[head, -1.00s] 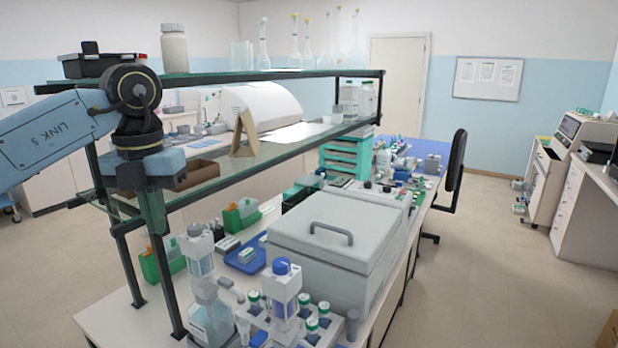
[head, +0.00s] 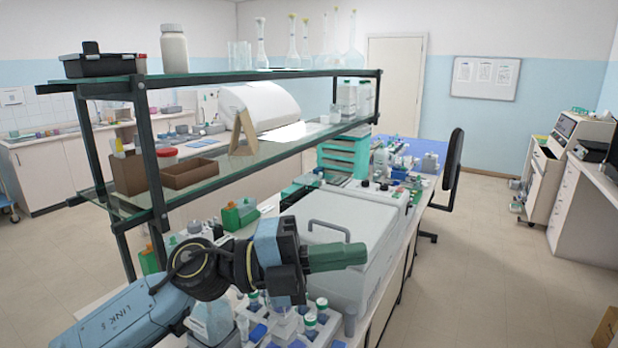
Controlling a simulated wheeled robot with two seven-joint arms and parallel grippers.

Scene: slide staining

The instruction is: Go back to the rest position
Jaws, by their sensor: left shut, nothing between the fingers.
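My left arm comes in from the lower left. Its gripper (head: 348,257) points right, with green fingers shut and nothing seen between them. It shows in front of the grey lidded box (head: 345,232) on the bench; whether it touches the box I cannot tell. The arm and gripper hide part of the box's front and some of the bottles behind them. My right gripper is not in view.
A two-level glass shelf (head: 225,77) stands over the bench left of the box. A black chair (head: 452,160) is at the bench's right side. The floor to the right is open.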

